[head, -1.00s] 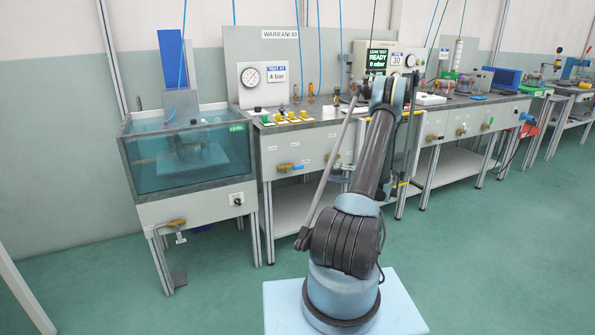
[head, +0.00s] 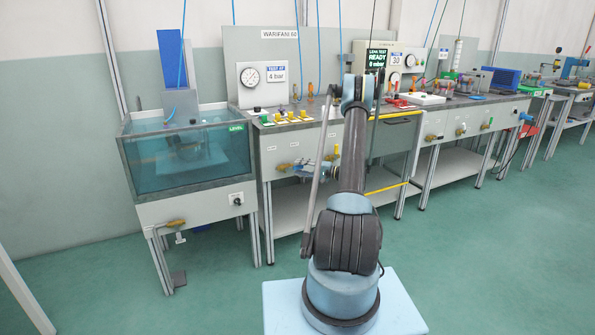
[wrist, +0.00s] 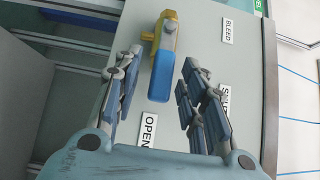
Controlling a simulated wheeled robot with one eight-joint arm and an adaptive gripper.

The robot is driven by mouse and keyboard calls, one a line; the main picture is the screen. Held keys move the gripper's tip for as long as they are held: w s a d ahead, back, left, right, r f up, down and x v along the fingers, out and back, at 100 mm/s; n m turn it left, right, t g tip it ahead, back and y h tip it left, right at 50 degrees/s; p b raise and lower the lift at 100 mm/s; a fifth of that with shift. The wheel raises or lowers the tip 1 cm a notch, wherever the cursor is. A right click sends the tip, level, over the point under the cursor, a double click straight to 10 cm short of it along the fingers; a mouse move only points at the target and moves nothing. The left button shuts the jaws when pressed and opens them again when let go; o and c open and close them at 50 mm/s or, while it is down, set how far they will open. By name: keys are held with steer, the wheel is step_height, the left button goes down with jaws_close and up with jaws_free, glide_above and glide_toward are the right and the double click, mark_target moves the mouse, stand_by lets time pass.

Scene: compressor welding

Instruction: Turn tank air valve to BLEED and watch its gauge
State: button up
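The air valve, with a yellow brass body (wrist: 162,38) and blue lever (wrist: 160,78), is on the grey bench front in the wrist view. Its lever points down the picture toward the OPEN label (wrist: 149,131); the BLEED label (wrist: 228,31) is at the top and a SHUT label (wrist: 224,102) at the right. My gripper (wrist: 161,65) is open, its fingers on either side of the lever with gaps visible. In the head view the valve (head: 284,166) has my gripper (head: 307,170) at its right. A round gauge (head: 250,77) stands above; its reading is too small to tell.
A water tank (head: 185,160) stands left of the bench. Yellow knobs (head: 290,115) sit on the bench top (head: 320,119) above the valve. A second gauge (head: 394,78) is on the READY test unit. The floor in front is clear.

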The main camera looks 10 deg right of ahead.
steer(key=shift+w+a, duration=0.3)
steer(key=shift+a, duration=0.25)
